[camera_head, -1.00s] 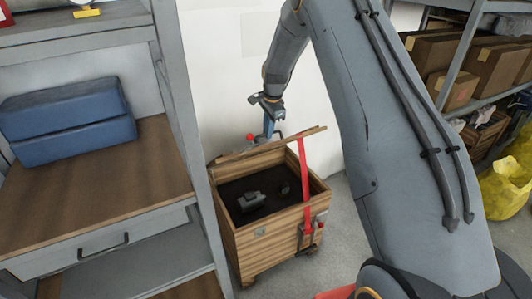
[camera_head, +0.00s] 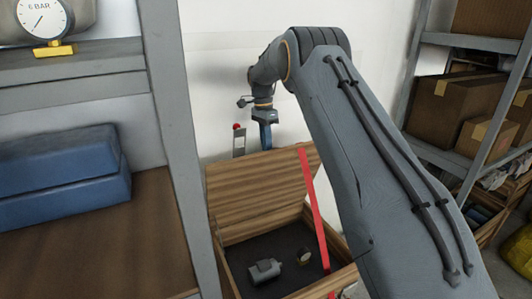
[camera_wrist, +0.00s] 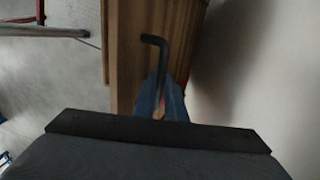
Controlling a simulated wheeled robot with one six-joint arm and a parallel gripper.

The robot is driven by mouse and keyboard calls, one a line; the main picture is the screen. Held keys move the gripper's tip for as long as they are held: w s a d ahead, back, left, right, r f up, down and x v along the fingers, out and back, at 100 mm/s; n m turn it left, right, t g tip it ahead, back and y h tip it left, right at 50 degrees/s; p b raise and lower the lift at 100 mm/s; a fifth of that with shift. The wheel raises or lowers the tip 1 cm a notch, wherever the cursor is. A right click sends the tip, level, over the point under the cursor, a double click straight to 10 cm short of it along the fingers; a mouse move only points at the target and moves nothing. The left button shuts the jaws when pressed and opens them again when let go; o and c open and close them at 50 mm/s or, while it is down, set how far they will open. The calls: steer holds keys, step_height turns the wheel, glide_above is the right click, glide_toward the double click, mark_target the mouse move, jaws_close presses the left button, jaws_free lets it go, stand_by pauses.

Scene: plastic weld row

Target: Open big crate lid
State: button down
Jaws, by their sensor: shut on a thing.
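The big wooden crate (camera_head: 226,268) stands in the lower middle of the head view, with its inside showing. Its lid (camera_head: 255,190) is raised and tilted back at the far side, with its planked inner face toward the head camera. My gripper (camera_head: 265,142) is behind the lid's top edge. In the wrist view, its blue fingers (camera_wrist: 160,97) are closed around a black bent handle (camera_wrist: 155,42) over the wooden lid (camera_wrist: 130,70). The far end of the grip is partly hidden by the fingers.
A red strap (camera_head: 314,210) runs from the lid down into the crate. Dark items (camera_head: 264,271) lie inside. A grey shelf post (camera_head: 170,120) stands close at the left. A white wall is behind, and shelves with cardboard boxes (camera_head: 450,105) stand at the right.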

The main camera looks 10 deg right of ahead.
steer(key=shift+w+d+f, duration=0.15)
steer(key=shift+w+d, duration=0.05)
steer(key=shift+d, duration=0.1)
steer(key=c, duration=1.8)
jaws_free()
steer(key=shift+w+d, duration=0.1)
step_height(320, 180, up, 8)
steer(key=w+a+b, duration=0.1)
steer(key=shift+w+b, duration=0.25)
steer(key=shift+b, duration=0.15)
steer(key=shift+f, duration=0.15)
